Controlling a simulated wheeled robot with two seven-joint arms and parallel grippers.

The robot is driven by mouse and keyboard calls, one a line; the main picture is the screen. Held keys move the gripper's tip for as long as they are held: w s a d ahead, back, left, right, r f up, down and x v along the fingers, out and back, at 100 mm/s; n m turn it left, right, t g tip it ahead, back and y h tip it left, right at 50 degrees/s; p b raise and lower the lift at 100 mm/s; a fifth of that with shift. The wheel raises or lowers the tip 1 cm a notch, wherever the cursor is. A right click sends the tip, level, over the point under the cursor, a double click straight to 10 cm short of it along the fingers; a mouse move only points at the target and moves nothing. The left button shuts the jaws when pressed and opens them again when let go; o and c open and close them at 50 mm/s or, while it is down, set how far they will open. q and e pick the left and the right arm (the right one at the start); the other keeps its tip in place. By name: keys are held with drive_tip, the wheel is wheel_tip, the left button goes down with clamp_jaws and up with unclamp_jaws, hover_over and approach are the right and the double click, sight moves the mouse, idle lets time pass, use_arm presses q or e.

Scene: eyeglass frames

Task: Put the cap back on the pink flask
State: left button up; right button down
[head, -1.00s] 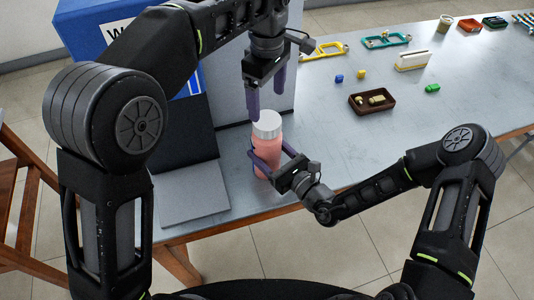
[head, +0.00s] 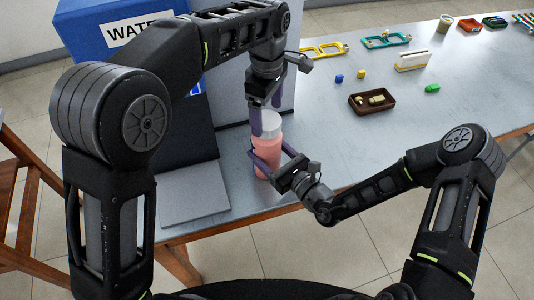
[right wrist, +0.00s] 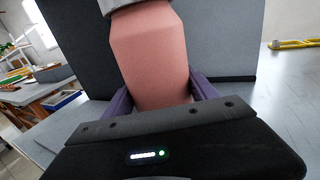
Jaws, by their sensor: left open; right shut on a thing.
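The pink flask (head: 268,152) stands upright near the table's front edge. My right gripper (head: 268,162) is shut around its body; the right wrist view shows the flask (right wrist: 155,60) between the purple fingers. A whitish cap (head: 271,125) sits on top of the flask, and its lower edge (right wrist: 118,4) shows at the top of the right wrist view. I cannot tell how tightly it is seated. My left gripper (head: 266,116) is open and points down, its fingers beside and behind the cap. Whether they touch it is unclear.
A blue box (head: 100,30) and a grey panel stand behind and left. A flat grey slab (head: 193,193) lies left of the flask. A brown tray (head: 373,103), small blocks and coloured frames (head: 387,40) lie to the right. The table between flask and tray is clear.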

sight(267, 120)
use_arm(q)
drive_tip(key=shift+f, duration=1.55)
